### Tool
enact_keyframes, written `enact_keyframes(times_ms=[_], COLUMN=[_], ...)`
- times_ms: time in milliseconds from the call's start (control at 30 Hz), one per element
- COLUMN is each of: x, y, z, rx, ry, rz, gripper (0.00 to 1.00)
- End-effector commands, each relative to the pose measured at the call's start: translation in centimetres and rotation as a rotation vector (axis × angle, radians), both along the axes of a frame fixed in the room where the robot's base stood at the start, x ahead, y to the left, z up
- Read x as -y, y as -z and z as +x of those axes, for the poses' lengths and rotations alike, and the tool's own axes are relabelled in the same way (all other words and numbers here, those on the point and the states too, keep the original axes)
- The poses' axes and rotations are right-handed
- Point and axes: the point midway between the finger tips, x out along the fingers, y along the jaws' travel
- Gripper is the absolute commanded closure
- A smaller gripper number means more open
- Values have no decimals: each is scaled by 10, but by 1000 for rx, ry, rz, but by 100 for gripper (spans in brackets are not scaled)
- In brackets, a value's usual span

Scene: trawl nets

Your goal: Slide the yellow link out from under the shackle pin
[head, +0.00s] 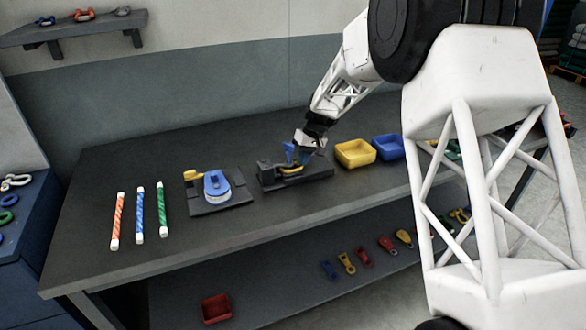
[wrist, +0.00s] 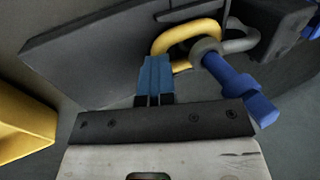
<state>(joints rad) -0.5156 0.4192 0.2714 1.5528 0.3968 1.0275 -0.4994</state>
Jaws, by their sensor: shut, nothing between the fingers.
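The yellow link (wrist: 187,29) is a rounded loop in the wrist view, passing by the grey shackle eye (wrist: 206,46) at its right end. The blue shackle pin (wrist: 236,84) runs from that eye down to the right. My gripper (wrist: 155,60) has its blue fingers shut together and empty, with the tips at or very near the near left part of the link. Contact cannot be told. In the head view my gripper (head: 304,160) is low over the dark fixture (head: 312,175), where the yellow link (head: 292,169) shows small and partly hidden.
A yellow bin (head: 355,153) and a blue bin (head: 387,147) stand right of the fixture. To the left are a plate with a blue-and-yellow part (head: 216,187) and three striped rods (head: 139,212). The front of the bench (head: 270,215) is clear.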

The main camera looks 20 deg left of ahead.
Motion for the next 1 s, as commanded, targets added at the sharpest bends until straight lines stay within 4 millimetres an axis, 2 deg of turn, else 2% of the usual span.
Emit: enact_keyframes(times_ms=[33,333,1000], x=[1,5,18], y=[6,8,4], z=[-2,1,16], rx=[-7,-8,-5], ry=[-1,0,0], rz=[-4,-5,-4], gripper=[100,100,100])
